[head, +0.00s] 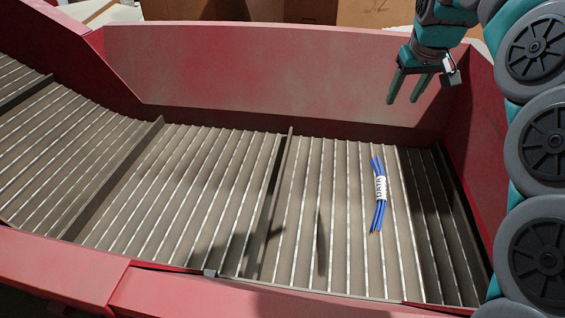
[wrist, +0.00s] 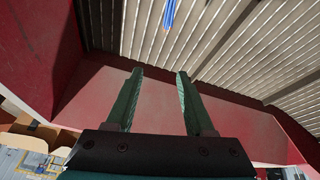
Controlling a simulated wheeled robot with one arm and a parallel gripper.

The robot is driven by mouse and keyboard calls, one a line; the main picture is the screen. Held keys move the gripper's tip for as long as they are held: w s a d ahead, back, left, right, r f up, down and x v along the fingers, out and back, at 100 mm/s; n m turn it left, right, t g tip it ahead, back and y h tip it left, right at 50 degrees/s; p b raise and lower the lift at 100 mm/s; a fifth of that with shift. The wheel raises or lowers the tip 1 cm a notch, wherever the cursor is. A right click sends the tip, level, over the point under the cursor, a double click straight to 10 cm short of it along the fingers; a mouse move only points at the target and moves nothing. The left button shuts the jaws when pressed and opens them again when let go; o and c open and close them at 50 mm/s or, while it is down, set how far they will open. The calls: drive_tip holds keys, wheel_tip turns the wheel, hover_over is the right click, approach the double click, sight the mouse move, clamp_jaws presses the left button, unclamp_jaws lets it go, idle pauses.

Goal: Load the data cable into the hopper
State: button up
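The data cable (head: 378,205) is a short bundle of blue strands with a white label reading DATA. It lies on the ribbed floor of the red-walled hopper (head: 260,70), right of the middle divider. One blue end of the cable shows at the top of the wrist view (wrist: 169,14). My gripper (head: 404,100) has teal fingers, is open and empty, and hangs near the hopper's back wall, above and apart from the cable. In the wrist view the gripper's fingers (wrist: 160,72) are spread with nothing between them.
Dark upright dividers (head: 272,200) cross the ribbed grey floor. The red front wall (head: 60,265) and right wall (head: 475,140) bound the space. Cardboard boxes (head: 360,12) stand behind the back wall. The rest of the visible ribbed floor is bare.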

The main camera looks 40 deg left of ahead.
drive_tip(key=shift+o, duration=0.6)
drive_tip(key=shift+r, duration=0.1)
drive_tip(key=v, duration=0.7)
drive_tip(key=shift+r, duration=0.3)
drive_tip(key=shift+s+d, duration=0.1)
drive_tip(key=shift+s, duration=0.05)
